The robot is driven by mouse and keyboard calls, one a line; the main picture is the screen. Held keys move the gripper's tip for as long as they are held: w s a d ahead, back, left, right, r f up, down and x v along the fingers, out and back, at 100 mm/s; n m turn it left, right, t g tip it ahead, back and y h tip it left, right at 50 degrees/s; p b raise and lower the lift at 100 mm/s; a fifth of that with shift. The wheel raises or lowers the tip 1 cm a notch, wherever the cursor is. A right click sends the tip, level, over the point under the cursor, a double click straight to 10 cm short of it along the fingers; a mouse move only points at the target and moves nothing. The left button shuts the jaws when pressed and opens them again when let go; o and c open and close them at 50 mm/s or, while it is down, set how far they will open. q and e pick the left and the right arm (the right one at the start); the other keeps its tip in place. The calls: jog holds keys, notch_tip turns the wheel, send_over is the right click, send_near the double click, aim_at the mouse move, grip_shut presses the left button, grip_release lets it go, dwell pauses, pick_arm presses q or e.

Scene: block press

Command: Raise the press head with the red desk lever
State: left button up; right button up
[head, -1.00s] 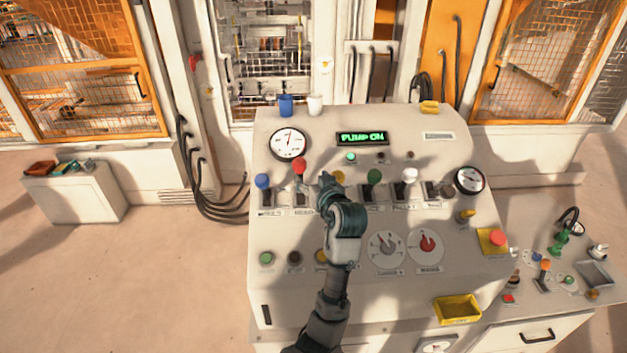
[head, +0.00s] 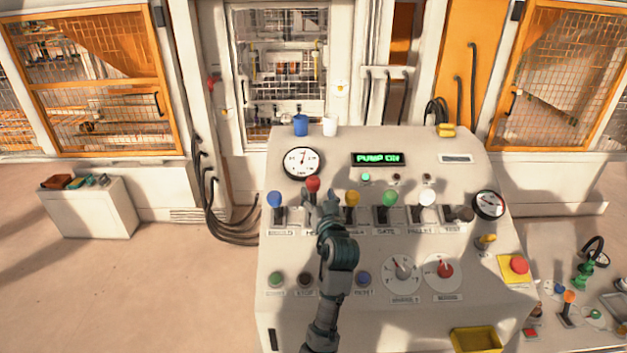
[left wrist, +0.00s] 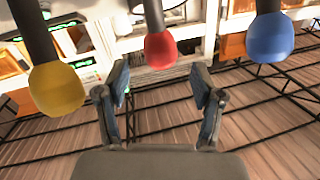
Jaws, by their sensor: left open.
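The red desk lever (head: 313,184) has a red knob and stands in the row of levers on the sloped control desk (head: 275,325). My left gripper (head: 320,197) is just in front of it in the head view and partly hides its base. In the left wrist view the red knob (left wrist: 160,50) hangs beyond the gap between the open fingers of my left gripper (left wrist: 160,90), with nothing between the pads. The press head cannot be clearly made out behind the mesh window (head: 280,55). My right gripper is not in view.
A blue-knobbed lever (head: 275,199) stands left of the red one and a yellow-knobbed lever (head: 352,198) right of it, both close. Green (head: 390,199) and white (head: 427,198) levers follow. A red button (head: 519,265) sits at the desk's right. The display (head: 377,158) reads PUMP ON.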

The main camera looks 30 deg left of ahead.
aim_at(315, 187)
pick_arm(q)
jog(key=p+x, duration=0.1)
jog(key=x, duration=0.5)
grip_shut()
